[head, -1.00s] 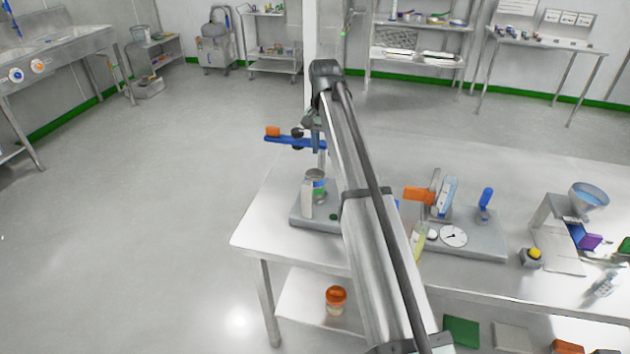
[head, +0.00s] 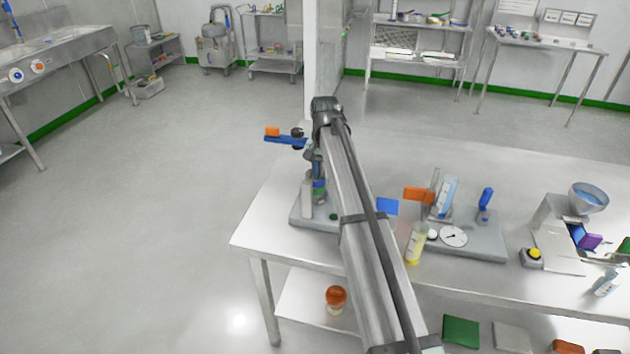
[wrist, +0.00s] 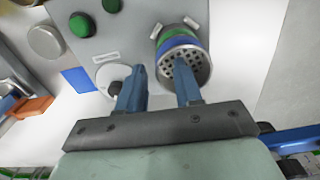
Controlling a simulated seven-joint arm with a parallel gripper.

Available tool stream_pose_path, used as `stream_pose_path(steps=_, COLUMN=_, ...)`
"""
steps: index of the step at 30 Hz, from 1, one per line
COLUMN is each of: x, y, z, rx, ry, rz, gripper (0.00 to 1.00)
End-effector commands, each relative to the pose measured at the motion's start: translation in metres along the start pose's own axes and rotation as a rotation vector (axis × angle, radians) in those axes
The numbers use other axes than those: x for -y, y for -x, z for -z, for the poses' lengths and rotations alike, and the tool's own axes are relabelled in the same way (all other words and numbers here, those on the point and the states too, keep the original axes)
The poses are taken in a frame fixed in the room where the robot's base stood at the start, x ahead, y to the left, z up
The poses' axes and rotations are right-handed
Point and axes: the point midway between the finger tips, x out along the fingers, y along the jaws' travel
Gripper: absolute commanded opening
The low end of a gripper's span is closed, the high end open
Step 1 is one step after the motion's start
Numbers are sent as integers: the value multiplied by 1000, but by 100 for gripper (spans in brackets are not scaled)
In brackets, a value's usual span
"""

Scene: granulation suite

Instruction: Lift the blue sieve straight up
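The blue sieve shows as a blue band (wrist: 178,43) on a short metal stack with a green band, in the wrist view. A perforated round plate faces the camera at the stack's end. In the head view the stack (head: 319,186) is partly hidden by my arm, on a grey base at the table's left end. My gripper (wrist: 160,70) is open, with two blue fingers apart. The right finger overlaps the perforated plate in the picture; the left finger is beside the stack. I cannot tell whether either touches it. Nothing is between the fingers.
A blue arm with an orange block (head: 272,132) sticks out left above the base. A dial device (head: 453,237), a yellow bottle (head: 415,245) and a blue card (head: 387,206) are to the right. Green knobs (wrist: 80,25) sit on the base. The floor at left is clear.

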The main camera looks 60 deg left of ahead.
Motion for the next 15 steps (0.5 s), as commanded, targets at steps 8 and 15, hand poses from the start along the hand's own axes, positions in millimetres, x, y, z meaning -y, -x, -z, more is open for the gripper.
stream_pose_path(steps=8, x=0, y=0, z=0, rx=0, ry=0, rz=0, gripper=16)
stream_pose_path(steps=15, x=0, y=1, z=0, rx=0, ry=0, rz=0, gripper=0)
